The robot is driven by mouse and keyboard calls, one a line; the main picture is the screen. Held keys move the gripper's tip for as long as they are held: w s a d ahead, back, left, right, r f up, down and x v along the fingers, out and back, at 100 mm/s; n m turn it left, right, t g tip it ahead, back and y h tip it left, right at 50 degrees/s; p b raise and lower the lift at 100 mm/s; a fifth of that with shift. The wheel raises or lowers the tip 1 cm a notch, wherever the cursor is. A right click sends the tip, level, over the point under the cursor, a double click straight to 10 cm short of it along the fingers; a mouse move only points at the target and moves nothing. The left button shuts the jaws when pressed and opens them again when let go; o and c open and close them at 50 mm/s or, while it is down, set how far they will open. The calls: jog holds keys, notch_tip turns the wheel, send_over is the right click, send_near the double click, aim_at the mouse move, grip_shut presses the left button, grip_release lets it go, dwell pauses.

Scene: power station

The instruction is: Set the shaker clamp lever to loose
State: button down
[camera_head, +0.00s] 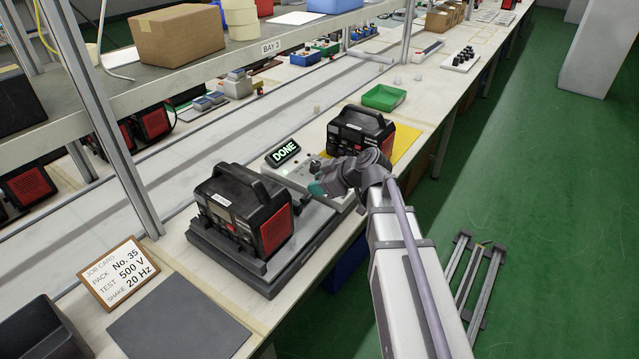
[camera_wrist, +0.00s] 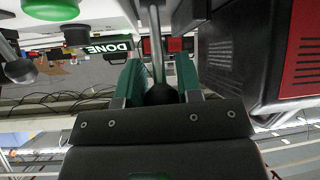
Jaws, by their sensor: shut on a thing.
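My gripper (camera_head: 318,188) is at the control box beside the shaker. In the wrist view my gripper's green fingers (camera_wrist: 161,88) are shut around the black knob of a metal rod, the clamp lever (camera_wrist: 156,45). In the head view the lever is mostly hidden behind my gripper. The shaker (camera_head: 215,268) is a grey platform at the front of the bench. A black and red power pack (camera_head: 245,210) sits upright on it; its side also shows close on the right in the wrist view (camera_wrist: 232,60).
The control box's display (camera_head: 283,152) reads DONE. A second pack (camera_head: 360,130) stands on a yellow mat behind my gripper. A green tray (camera_head: 384,97) lies further back. A job card (camera_head: 118,273) stands front left. A green button (camera_wrist: 50,8) shows in the wrist view.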

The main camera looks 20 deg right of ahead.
jog(key=c, duration=0.8)
grip_release()
jog(key=shift+c, duration=0.2)
jog(key=p+v, duration=0.6)
jog(key=v, duration=0.4)
jog(key=shift+s+d+p, duration=0.25)
jog(key=shift+d+p, duration=0.05)
jog(key=shift+r, duration=0.15)
jog(key=s+f+m+g+h, duration=0.35)
jog(key=s+m, duration=0.25)
jog(key=m, duration=0.3)
jog(key=s+a+m+g+h+p, duration=0.1)
jog(key=s+a+g+h+p, duration=0.1)
jog(key=s+a, duration=0.4)
jog(key=shift+a+f+g+h, duration=0.45)
jog(key=shift+a+g+h, duration=0.45)
jog(key=shift+a, duration=0.2)
